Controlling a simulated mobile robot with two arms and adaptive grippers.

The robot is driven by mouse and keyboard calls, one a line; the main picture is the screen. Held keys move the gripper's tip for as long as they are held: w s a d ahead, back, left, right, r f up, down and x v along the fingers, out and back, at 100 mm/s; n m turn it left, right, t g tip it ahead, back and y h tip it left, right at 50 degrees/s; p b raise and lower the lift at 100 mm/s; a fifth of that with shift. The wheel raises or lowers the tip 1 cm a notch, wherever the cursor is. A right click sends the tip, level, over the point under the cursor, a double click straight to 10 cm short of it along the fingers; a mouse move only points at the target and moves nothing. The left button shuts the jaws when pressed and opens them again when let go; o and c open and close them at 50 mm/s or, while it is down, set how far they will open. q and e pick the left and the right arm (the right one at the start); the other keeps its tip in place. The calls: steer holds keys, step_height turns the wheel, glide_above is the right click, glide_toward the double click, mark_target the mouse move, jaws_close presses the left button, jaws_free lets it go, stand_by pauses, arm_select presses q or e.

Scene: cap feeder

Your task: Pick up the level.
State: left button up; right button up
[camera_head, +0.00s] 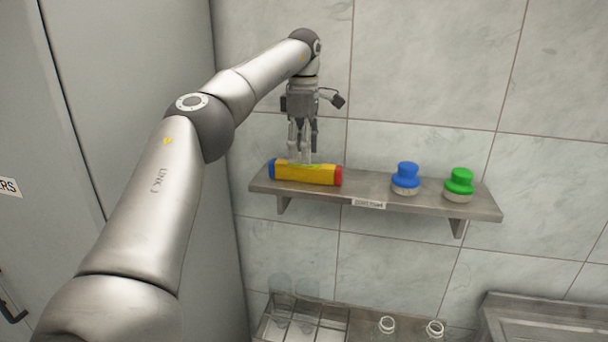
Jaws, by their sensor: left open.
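The level (305,174) is a yellow bar with a blue end on the left and a red end on the right. It lies lengthwise on the left part of the metal wall shelf (379,192). My left gripper (303,157) points straight down over the middle of the level. It is open, with its fingertips at or just above the level's top edge; I cannot tell whether they touch it. My right gripper does not show.
A blue-handled brush (406,178) and a green-handled brush (459,185) stand on the shelf, right of the level. Below are a rack with glasses (281,305) and two bottle necks (387,325). A tall grey cabinet (140,60) stands at left.

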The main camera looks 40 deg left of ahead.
mark_target(307, 167)
arm_select(q)
steer(key=shift+w+f, duration=0.2)
steer(key=shift+f, duration=0.05)
steer(key=shift+w+d+f+p, duration=0.15)
steer(key=shift+f+p, duration=0.25)
steer(key=shift+f, duration=0.2)
steer(key=shift+w+d+f+p, duration=0.1)
steer(key=shift+f+p, duration=0.3)
steer(key=shift+f, duration=0.15)
step_height(307, 167, down, 2)
steer(key=shift+f+p, duration=0.1)
steer(key=shift+p, duration=0.2)
steer(key=shift+a+f, duration=0.1)
steer(key=shift+f, duration=0.2)
steer(key=shift+c, duration=0.3)
jaws_close()
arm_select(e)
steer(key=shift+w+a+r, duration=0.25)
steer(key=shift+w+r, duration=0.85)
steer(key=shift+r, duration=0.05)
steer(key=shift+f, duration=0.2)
